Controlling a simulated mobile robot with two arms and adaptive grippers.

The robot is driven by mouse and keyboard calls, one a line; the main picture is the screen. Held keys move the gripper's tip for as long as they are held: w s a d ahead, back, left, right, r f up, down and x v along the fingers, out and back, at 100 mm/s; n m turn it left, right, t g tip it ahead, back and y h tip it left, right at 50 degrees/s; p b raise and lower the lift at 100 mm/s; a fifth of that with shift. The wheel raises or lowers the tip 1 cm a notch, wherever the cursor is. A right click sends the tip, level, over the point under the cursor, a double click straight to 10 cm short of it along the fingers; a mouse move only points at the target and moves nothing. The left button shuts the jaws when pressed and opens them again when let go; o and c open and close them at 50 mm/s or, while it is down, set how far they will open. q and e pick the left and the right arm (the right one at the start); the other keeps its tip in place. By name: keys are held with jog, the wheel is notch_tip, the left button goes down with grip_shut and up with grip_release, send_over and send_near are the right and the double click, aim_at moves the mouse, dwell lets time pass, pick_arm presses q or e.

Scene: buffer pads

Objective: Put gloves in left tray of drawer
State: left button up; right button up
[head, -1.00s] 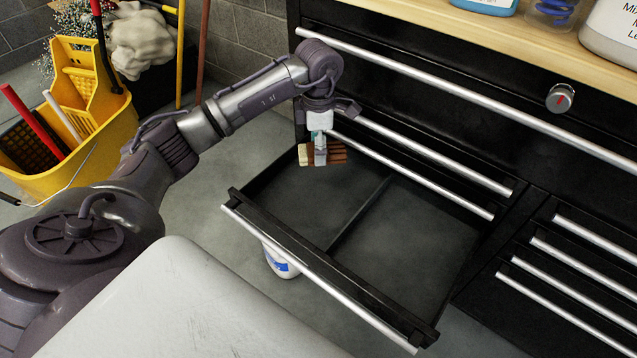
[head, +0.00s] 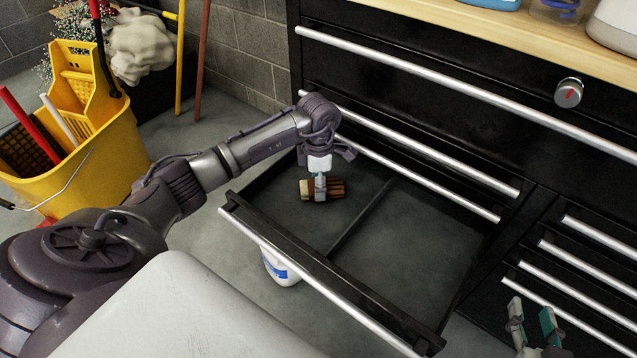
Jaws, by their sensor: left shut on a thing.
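The gloves (head: 337,189), brown with a cream cuff at the left end, are held by my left gripper (head: 320,187). The gripper comes down from above and is shut on them. They are within the outline of the left tray (head: 290,217) of the open drawer, toward its back. Whether they touch the tray floor I cannot tell. A divider (head: 362,217) separates this tray from the empty right tray (head: 420,250). My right gripper (head: 533,321) shows at the lower right, with its two fingers apart and nothing between them, in front of the cabinet's right side.
The drawer's front bar (head: 300,273) sticks out toward me. A white and blue bottle (head: 280,268) stands on the floor under it. Closed drawers (head: 590,262) lie at the right. A yellow mop bucket (head: 95,160) stands at the left.

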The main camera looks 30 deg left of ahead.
pick_arm(q)
jog(key=shift+f, duration=0.1)
jog(key=o, duration=1.2)
pick_arm(e)
jog(key=shift+w+r, duration=0.1)
jog(key=shift+r, duration=0.15)
pick_arm(q)
notch_tip(320, 180, up, 5)
jog(key=shift+r+p, duration=0.1)
jog(key=shift+p, duration=0.7)
notch_tip(320, 180, up, 7)
jog(key=p, duration=0.1)
pick_arm(e)
jog(key=s+d+f+g+h, duration=0.2)
jog(key=s+d+f+g, duration=0.2)
jog(key=s+f+g, duration=0.4)
jog(key=s+f, duration=0.1)
jog(key=s, duration=0.1)
jog(key=shift+s+f+m, duration=0.25)
jog(key=shift+s+m, duration=0.05)
